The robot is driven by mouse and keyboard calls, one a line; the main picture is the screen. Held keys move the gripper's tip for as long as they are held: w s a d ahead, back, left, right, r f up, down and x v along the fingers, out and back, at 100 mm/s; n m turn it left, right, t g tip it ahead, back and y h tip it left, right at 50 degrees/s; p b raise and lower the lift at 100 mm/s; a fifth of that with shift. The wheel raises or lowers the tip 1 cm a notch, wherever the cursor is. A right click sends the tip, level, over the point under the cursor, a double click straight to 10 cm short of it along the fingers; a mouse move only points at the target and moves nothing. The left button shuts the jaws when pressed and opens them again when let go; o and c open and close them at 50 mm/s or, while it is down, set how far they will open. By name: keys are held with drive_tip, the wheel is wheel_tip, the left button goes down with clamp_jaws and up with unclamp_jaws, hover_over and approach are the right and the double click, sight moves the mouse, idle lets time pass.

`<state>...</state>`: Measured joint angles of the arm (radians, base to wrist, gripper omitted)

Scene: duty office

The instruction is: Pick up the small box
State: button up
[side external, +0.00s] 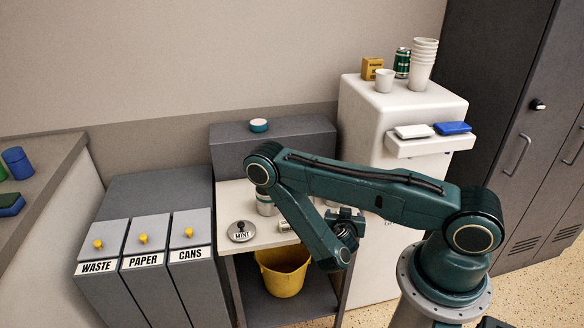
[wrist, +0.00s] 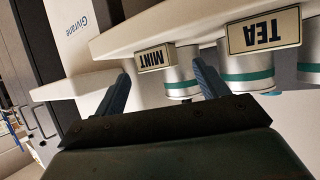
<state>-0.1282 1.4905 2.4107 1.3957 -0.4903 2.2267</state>
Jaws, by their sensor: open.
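A small yellow-orange box (side external: 371,68) stands on top of the white dispenser (side external: 360,100) in the side view, left of a green can and behind a white cup. It does not show in the wrist view. My gripper (side external: 345,224) is low in front of the dispenser, beside the small table, well below and apart from the box. In the wrist view my open gripper (wrist: 163,82) has its two blue fingers apart. The tins labelled MINT (wrist: 181,78) and TEA (wrist: 247,72) appear beyond the fingers; no hold on either is visible.
Nested white cups (side external: 423,63), a green can (side external: 402,62) and a single cup (side external: 385,80) crowd the dispenser top. A ledge (side external: 432,145) holds white and blue items. Tins stand on the table (side external: 228,200), above a yellow bucket (side external: 284,273). Lockers (side external: 500,110) rise right.

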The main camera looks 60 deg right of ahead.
drive_tip(key=shift+x, duration=1.8)
drive_tip(key=c, duration=1)
